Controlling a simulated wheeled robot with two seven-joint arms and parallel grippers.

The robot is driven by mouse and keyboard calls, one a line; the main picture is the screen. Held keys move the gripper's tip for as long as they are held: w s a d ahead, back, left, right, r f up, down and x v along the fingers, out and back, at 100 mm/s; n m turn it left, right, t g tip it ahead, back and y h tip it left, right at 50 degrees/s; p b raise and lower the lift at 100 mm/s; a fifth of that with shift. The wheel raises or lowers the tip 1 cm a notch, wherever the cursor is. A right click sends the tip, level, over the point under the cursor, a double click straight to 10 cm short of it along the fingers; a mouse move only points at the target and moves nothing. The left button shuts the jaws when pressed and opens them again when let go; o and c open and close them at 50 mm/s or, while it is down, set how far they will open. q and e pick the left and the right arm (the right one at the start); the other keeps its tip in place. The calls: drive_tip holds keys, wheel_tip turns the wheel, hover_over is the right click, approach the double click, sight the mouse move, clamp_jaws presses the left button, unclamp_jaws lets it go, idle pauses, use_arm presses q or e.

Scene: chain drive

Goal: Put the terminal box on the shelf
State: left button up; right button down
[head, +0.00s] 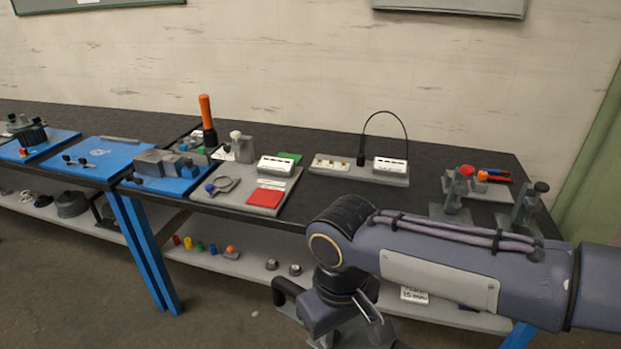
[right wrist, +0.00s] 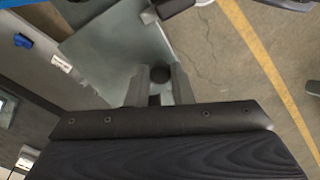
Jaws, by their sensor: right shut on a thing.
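My right gripper (right wrist: 160,88) is shut on a dark round part of a thing, seen between its fingers in the right wrist view. A grey flat surface (right wrist: 120,50) lies beside the fingers there; I cannot tell whether it belongs to the held thing. In the head view my right arm reaches down in front of the bench, and its wrist hides most of what it holds. I cannot make out whether that is the terminal box. The pale lower shelf (head: 250,259) runs under the bench, behind my right wrist. My left gripper is not in view.
The black bench (head: 330,200) carries a white-faced box (head: 277,166), a plate with a cable (head: 360,167), a red card (head: 264,198) and clamp stands at the right. On the shelf are coloured pieces (head: 200,247) and two round parts (head: 283,267). Blue legs (head: 150,255) hold the bench.

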sight(363, 318)
drive_tip(key=w+d+f+m, duration=0.3)
drive_tip(key=w+d+f, duration=0.3)
drive_tip(key=d+f, duration=0.2)
drive_tip(key=w+d+f+m, duration=0.3)
drive_tip(key=w+d+f, duration=0.3)
drive_tip(key=f, duration=0.7)
drive_tip(key=shift+w+d+f, duration=0.15)
drive_tip(key=shift+w+d, duration=0.25)
drive_tip(key=shift+d, duration=0.75)
